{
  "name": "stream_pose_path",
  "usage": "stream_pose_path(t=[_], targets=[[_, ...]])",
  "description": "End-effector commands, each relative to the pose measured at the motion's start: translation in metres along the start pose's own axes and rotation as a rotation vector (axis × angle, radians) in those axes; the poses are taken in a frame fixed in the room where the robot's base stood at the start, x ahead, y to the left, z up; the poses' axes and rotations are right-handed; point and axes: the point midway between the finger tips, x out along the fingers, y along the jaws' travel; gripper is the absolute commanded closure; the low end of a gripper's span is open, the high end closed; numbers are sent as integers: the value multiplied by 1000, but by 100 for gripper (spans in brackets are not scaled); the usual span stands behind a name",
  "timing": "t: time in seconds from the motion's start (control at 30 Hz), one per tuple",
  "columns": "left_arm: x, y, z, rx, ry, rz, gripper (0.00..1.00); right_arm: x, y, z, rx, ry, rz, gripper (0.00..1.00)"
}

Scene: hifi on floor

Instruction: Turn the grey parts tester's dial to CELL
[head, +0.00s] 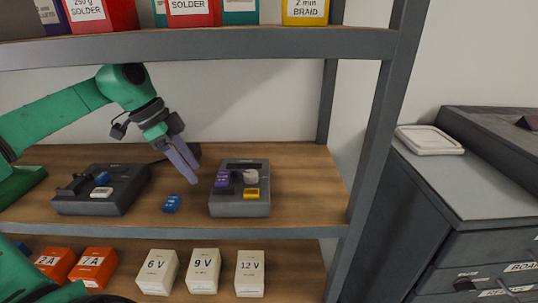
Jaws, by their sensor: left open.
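Two grey devices stand on the middle shelf. The right one, a grey box (240,206), carries a pale round knob (251,176), a purple piece (222,179) and a yellow piece (251,194). The left one, a darker box (115,201), carries a blue piece (102,179) and a white piece (101,193). I cannot tell from lettering which is the tester, and no CELL mark is readable. My left gripper (190,178) points down, open and empty, just left of the right box and apart from it. My right gripper is not in view.
A small blue block (172,204) lies between the devices. The upper shelf (200,45) passes above my left arm; a grey post (377,125) stands at right. Labelled boxes such as the 9 V box (203,271) stand below. Bare shelf (305,185) lies right of the right device.

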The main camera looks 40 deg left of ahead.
Motion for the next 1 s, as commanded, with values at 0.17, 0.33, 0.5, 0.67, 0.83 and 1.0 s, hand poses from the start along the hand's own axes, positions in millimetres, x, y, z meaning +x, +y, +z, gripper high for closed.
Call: stream_pose_path(t=[0.17, 0.33, 0.5, 0.67, 0.83, 1.0], targets=[[2, 0, -10, 2, -2, 3, 43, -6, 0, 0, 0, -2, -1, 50], [13, 1, -48, 6, 0, 8, 43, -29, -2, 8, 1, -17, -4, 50], [27, 2, -92, 3, 5, 9, 43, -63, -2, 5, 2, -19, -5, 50], [38, 1, -114, 4, 6, 6, 43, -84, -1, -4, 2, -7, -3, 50], [70, 0, -111, -1, -2, 1, 43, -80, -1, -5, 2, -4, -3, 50], [76, 0, -111, 0, 0, -1, 43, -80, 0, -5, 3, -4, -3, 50]])
